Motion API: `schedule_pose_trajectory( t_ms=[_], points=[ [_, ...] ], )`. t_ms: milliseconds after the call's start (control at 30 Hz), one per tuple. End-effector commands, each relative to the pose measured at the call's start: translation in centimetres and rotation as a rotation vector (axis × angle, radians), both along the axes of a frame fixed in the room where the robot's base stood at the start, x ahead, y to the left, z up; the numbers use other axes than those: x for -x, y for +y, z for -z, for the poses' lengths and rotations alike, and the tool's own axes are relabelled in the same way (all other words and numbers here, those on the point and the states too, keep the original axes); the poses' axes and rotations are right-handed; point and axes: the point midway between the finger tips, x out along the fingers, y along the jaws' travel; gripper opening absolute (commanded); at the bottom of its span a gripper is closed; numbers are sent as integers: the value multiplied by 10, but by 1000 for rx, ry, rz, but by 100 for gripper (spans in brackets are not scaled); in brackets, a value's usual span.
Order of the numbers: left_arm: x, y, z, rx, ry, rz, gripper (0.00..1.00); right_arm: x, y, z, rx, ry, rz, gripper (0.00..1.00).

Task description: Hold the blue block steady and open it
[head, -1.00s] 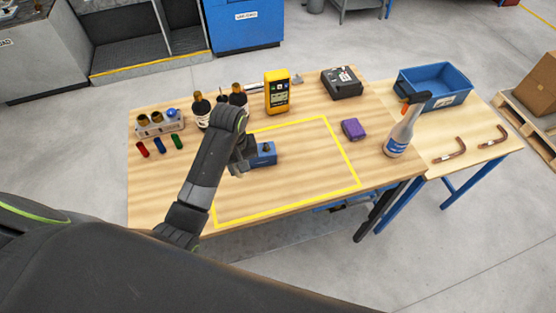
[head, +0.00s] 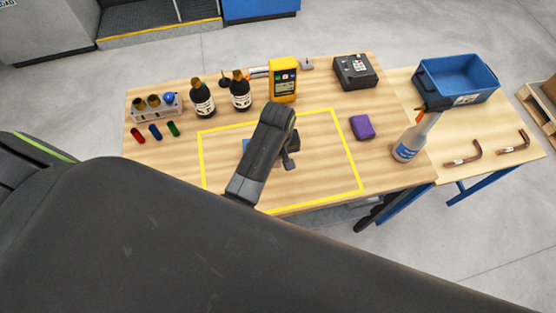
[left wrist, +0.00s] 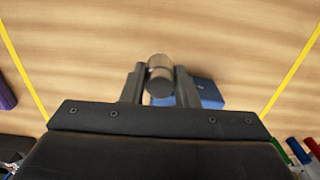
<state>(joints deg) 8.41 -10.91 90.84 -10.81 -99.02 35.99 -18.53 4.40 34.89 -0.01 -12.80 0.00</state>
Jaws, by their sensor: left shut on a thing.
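The blue block (head: 246,145) lies inside the yellow outline on the table, mostly hidden behind my left arm in the head view. It also shows in the left wrist view (left wrist: 208,93), partly behind the gripper. My left gripper (left wrist: 160,72) is shut on a short round piece (left wrist: 160,88) with a brownish side and a dark grey end. I cannot tell whether this piece is still joined to the block. In the head view the left gripper (head: 288,160) is by the block's right side, with its tips largely hidden. My right gripper is not in view.
A purple box (head: 362,127) lies at the outline's right edge, near a spray bottle (head: 411,140). Bottles (head: 202,100), a yellow meter (head: 284,80) and a black case (head: 355,72) stand behind. A blue bin (head: 425,83) and copper tubes (head: 465,157) are on the right table.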

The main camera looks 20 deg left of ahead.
Motion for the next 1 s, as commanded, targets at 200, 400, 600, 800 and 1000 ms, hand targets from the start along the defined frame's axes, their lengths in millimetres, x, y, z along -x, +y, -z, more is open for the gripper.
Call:
schedule_pose_trajectory(
  t_ms=[200, 400, 600, 800, 1000],
  points=[
    [0, 0, 24, 0, 2, 1, 0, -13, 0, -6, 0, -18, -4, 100],
    [0, 0, 41, 1, 0, 0, 0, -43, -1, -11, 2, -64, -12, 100],
    [-1, 0, 42, 1, -2, 0, 0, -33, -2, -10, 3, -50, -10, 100],
    [-1, 0, 44, 1, -2, 0, 32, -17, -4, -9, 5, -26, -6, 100],
    [-1, 0, 44, 0, -1, 0, 49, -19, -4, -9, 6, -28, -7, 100]
  ],
)
